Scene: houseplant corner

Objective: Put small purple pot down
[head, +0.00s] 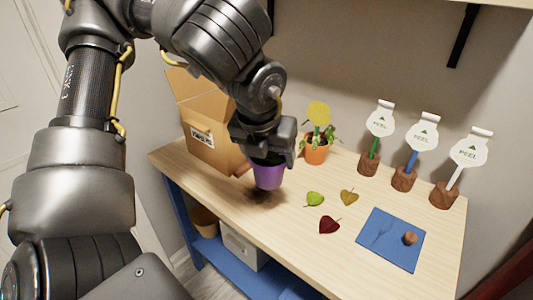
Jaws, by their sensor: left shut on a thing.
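The small purple pot (268,176) is in the head view, near the middle of the wooden table (320,262). My left gripper (266,152) is above it and shut on it, covering its top and rim. The pot looks roughly upright. A dark shadow lies on the table just below it, and I cannot tell for sure whether its base touches the wood. My right gripper is not in view.
An open cardboard box (207,140) stands behind left. An orange pot (316,152) with a plant is behind right. Several leaves (329,225) lie in front, right of the purple pot. A blue mat (385,252) and labelled stands (404,180) are further right.

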